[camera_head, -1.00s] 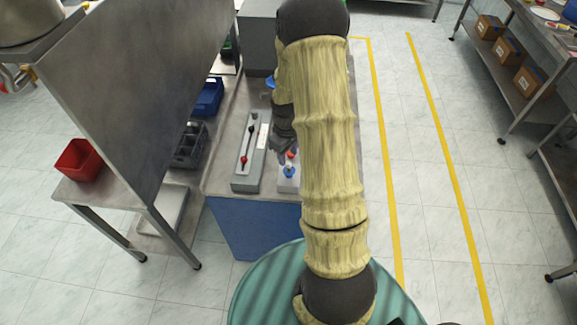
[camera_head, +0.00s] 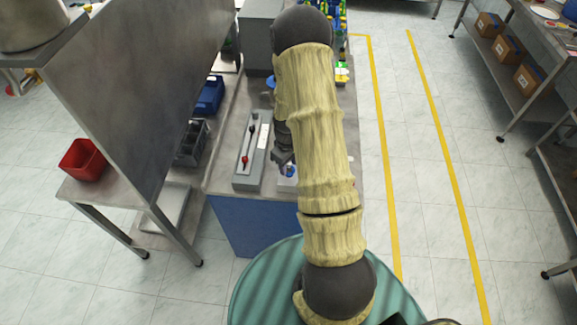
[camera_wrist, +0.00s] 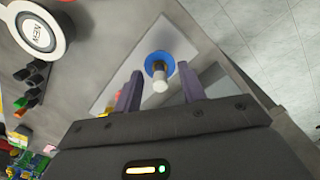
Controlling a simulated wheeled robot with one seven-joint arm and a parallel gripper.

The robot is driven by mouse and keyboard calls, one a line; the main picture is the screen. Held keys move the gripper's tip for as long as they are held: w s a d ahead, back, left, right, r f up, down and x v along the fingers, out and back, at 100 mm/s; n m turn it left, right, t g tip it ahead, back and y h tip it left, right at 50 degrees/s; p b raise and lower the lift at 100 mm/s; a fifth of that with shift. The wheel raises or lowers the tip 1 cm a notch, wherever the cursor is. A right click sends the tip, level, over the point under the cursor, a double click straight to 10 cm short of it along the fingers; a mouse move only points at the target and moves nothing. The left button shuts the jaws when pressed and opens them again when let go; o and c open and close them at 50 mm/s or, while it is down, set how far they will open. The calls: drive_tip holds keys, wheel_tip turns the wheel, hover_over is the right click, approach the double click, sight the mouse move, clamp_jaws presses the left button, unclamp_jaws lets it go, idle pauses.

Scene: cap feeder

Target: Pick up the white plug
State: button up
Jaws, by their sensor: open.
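I cannot tell how far the fingertips are above the plate. In the head view, the blue collar (camera_head: 290,170) shows just beside my gripper (camera_head: 282,160), and my arm hides most of the plate.
A grey box with a red-knobbed lever (camera_head: 252,150) stands left of the plate. A blue bin (camera_head: 209,97) and a black crate (camera_head: 190,143) lie farther left, by a tall panel (camera_head: 135,90).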

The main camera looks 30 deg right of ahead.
clamp_jaws()
drive_tip(key=shift+r, duration=0.1)
wheel_tip(320, 180, up, 10)
drive_tip(key=b, duration=0.2)
drive_tip(key=shift+b, duration=0.4)
idle(0.5)
